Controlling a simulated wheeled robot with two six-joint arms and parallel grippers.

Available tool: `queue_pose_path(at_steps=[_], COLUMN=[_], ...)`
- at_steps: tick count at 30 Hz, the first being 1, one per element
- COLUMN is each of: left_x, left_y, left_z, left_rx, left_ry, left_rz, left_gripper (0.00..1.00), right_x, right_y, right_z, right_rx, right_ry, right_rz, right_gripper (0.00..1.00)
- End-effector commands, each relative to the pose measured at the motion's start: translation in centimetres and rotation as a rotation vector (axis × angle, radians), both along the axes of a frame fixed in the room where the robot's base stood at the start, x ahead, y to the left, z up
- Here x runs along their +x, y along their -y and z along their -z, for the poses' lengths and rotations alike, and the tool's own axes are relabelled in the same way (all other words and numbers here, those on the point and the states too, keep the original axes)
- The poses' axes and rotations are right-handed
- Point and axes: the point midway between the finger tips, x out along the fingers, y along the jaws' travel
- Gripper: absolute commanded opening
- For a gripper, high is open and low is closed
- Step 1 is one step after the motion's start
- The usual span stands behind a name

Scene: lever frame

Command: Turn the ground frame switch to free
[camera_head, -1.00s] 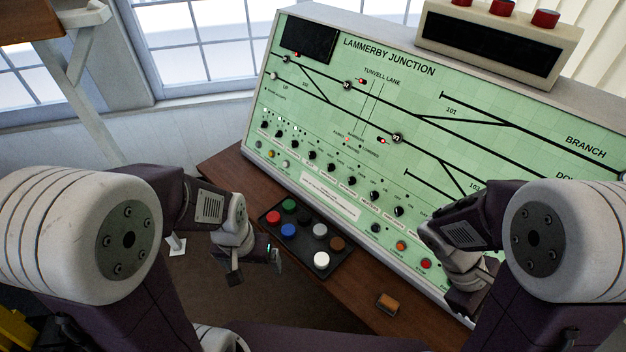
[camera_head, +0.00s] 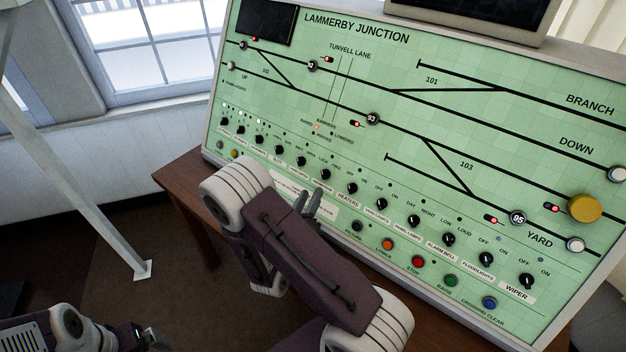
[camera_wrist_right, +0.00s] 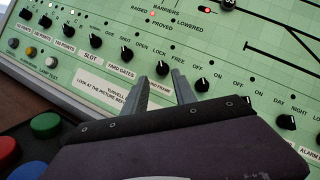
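The ground frame switch (camera_head: 326,174) is a small black knob in the row of knobs on the green panel. In the right wrist view the knob (camera_wrist_right: 162,68) has "LOCK" on its left and "FREE" on its right; which way it points is too small to tell. My right gripper (camera_head: 310,200) is in front of the panel, just below this knob. In the wrist view its two fingers (camera_wrist_right: 162,80) are spread, one on each side below the knob, with nothing between them. They partly cover the knob's label. My left gripper (camera_head: 148,338) is at the bottom left, its fingers unclear.
Similar knobs stand close on both sides, yard gates (camera_head: 301,161) and heaters (camera_head: 352,188). Coloured push buttons, such as the red one (camera_head: 418,262), line the panel's lower right. A wooden desk (camera_head: 180,185) lies under the panel. A button tray (camera_wrist_right: 20,150) shows at lower left.

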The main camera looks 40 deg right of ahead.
Motion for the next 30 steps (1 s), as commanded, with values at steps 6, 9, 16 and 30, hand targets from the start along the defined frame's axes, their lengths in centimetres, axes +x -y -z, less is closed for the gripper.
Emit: queue_pose_path(at_steps=[6,9,16,30], left_x=[0.0,0.0,0.0,0.0], left_y=[0.0,0.0,0.0,0.0], left_z=[-0.6,-0.8,-1.1,-1.1], left_rx=[0.0,0.0,0.0,0.0], left_ry=[0.0,0.0,0.0,0.0], left_rz=[0.0,0.0,0.0,0.0], left_gripper=[0.94,0.94,0.94,0.94], right_x=[2.0,3.2,5.0,5.2], right_y=[3.1,4.9,7.1,7.3], right_z=[-0.3,-0.3,-0.2,-0.1], right_rx=[0.002,0.001,0.001,0.001], right_ry=[0.003,0.004,0.002,0.002], right_rz=[0.01,0.01,0.004,0.004], right_gripper=[0.33,0.33,0.33,0.0])
